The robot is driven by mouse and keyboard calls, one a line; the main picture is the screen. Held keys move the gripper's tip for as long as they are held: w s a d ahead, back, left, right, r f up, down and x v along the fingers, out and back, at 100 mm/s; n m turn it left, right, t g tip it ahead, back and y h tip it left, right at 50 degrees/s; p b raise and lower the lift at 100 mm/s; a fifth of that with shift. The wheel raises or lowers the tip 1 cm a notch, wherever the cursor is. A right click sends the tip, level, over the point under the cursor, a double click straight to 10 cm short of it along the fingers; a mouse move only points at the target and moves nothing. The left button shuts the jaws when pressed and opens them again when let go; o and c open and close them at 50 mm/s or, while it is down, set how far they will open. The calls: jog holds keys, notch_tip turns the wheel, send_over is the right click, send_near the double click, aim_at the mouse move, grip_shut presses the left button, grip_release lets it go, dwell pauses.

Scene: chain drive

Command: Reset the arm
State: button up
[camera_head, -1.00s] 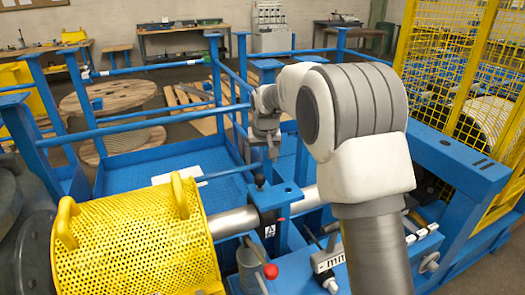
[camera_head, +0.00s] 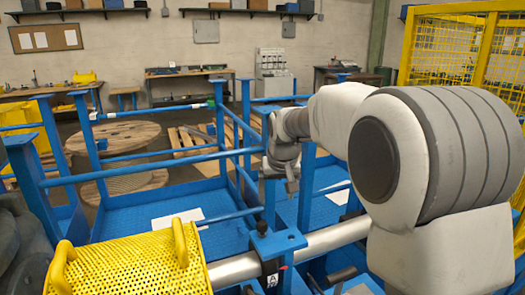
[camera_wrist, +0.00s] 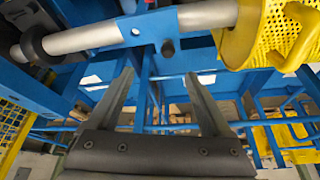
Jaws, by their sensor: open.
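My gripper (camera_wrist: 163,95) is open and empty in the wrist view, with its two dark fingers spread apart. A silver shaft (camera_wrist: 100,38) and a blue bracket (camera_wrist: 150,28) with a dark knob lie beyond the fingertips, apart from them. In the head view my arm reaches in from the right, and my gripper (camera_head: 291,186) hangs small and dark above the blue bracket (camera_head: 277,242) on the silver shaft (camera_head: 335,236). The fingers are too small there to make out clearly.
A yellow perforated guard (camera_head: 135,266) covers the shaft's left part. Blue railings (camera_head: 140,165) surround a blue platform. A yellow mesh cage (camera_head: 450,50) stands at the right. Wooden cable reels (camera_head: 117,140) and workbenches (camera_head: 190,85) are farther back.

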jog(key=s+d+r, duration=0.4)
jog(key=s+r, duration=0.1)
jog(key=s, duration=0.3)
jog(key=s+d+f, duration=0.1)
jog(key=s+d, duration=0.2)
jog(key=s, duration=0.9)
jog(key=s+d+f+m+t, duration=0.1)
jog(key=s+d, duration=0.2)
jog(key=s, duration=1)
jog(key=shift+f+h, duration=0.3)
jog(key=shift+f, duration=0.05)
jog(key=shift+s+d, duration=0.1)
jog(key=c, duration=0.5)
